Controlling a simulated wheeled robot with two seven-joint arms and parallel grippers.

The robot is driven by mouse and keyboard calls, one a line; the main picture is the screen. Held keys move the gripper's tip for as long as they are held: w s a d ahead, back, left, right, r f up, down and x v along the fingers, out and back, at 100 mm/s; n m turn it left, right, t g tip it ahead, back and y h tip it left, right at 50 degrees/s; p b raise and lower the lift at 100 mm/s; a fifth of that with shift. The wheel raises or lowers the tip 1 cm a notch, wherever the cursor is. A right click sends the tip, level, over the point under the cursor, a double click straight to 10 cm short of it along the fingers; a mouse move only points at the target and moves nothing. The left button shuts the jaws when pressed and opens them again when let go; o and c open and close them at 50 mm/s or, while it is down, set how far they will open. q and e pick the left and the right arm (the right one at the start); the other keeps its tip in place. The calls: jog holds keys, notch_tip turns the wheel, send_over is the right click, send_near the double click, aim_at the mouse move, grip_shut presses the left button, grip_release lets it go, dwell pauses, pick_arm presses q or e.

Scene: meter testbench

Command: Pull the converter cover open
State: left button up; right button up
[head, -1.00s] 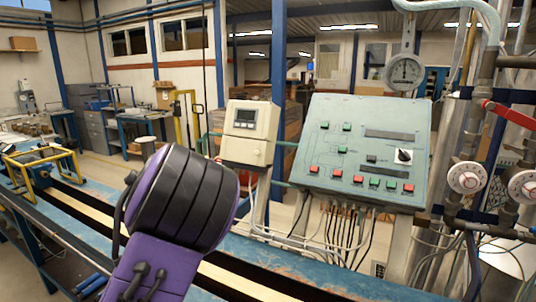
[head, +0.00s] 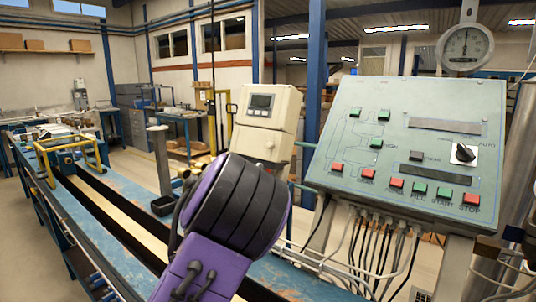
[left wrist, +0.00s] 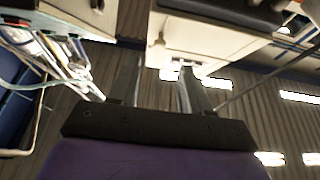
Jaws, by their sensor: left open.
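The converter is a cream box (head: 268,120) with a small display, on a post left of the control panel in the head view. Its lower front is a flat cover (head: 262,143) with a small knob, and it looks closed. The cover also shows near the top of the left wrist view (left wrist: 205,38), with the knob at its left. My left gripper (left wrist: 158,75) is open and empty, its two fingers pointing toward the box with a gap between. In the head view, my purple and black left arm stands below the box and hides the gripper. My right gripper is not in view.
A sloped grey-green control panel (head: 350,120) with buttons and a rotary switch stands right of the converter, with cables (head: 380,245) hanging below. A round gauge (head: 465,47) is above it. A long blue bench (head: 125,200) runs along the left.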

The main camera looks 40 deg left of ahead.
aim_at(268, 146)
pick_arm(q)
jog(key=p+x, duration=0.1)
jog(key=x, duration=0.1)
jog(key=p+x, duration=0.1)
jog(key=x, duration=0.2)
jog(key=p+x, duration=0.1)
jog(key=x, duration=0.2)
jog(key=shift+r, duration=0.3)
jog(key=shift+w+a, duration=0.1)
jog(key=shift+w, duration=0.35)
jog(key=shift+s, duration=0.1)
grip_shut()
